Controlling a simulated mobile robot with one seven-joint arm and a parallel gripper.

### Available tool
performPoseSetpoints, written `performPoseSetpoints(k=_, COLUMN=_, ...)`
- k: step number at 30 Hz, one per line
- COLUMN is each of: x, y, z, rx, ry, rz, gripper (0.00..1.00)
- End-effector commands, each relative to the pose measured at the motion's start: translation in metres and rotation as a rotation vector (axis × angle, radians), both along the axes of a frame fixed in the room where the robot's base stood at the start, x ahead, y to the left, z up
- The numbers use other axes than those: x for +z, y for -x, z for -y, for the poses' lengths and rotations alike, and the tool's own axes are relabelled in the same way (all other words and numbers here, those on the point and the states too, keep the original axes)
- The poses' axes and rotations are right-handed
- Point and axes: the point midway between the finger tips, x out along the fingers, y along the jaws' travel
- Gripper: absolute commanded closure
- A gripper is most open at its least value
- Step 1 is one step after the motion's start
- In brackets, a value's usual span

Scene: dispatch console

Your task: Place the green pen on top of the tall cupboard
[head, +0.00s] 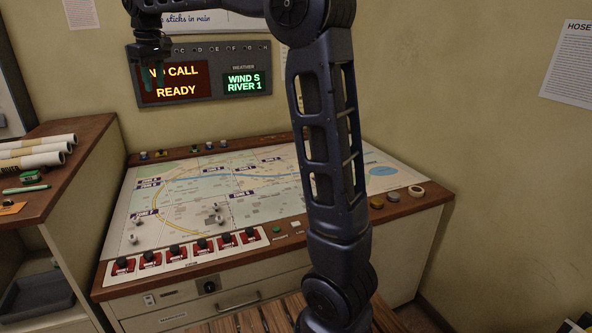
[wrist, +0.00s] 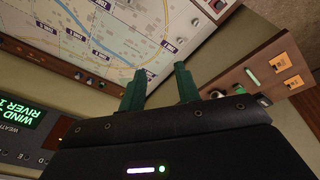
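A light green pen (head: 25,189) lies on the brown wooden top of the left cabinet (head: 62,133), near its front edge. The pen (wrist: 253,76) also shows in the wrist view, to the right of my fingers. My gripper (head: 153,78) is high up in front of the dark display board, well above and to the right of the pen. In the wrist view its two green fingers (wrist: 159,70) stand apart with nothing between them. I cannot tell which piece of furniture is the tall cupboard.
A map console (head: 240,215) with red switches fills the middle. The display board (head: 198,97) is on the wall behind my gripper.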

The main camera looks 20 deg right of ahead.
Motion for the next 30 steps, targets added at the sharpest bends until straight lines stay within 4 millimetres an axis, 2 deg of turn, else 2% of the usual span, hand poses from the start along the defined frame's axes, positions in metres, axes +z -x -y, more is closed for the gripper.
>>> performPoseSetpoints(k=1, x=0.0, y=0.01, z=0.023, rx=-0.036, ry=-0.006, rz=0.008, gripper=0.67)
performPoseSetpoints(k=3, x=-0.003, y=0.022, z=0.051, rx=-0.083, ry=-0.015, rz=0.018, gripper=0.67)
performPoseSetpoints(k=10, x=-0.024, y=0.071, z=0.132, rx=-0.236, ry=-0.048, rz=0.05, gripper=0.67)
performPoseSetpoints(k=15, x=-0.048, y=0.113, z=0.186, rx=-0.351, ry=-0.073, rz=0.074, gripper=0.67)
performPoseSetpoints(k=20, x=-0.077, y=0.157, z=0.23, rx=-0.459, ry=-0.099, rz=0.097, gripper=0.67)
performPoseSetpoints(k=24, x=-0.108, y=0.197, z=0.263, rx=-0.554, ry=-0.123, rz=0.117, gripper=0.67)
performPoseSetpoints(k=30, x=-0.158, y=0.254, z=0.299, rx=-0.684, ry=-0.158, rz=0.148, gripper=0.67)
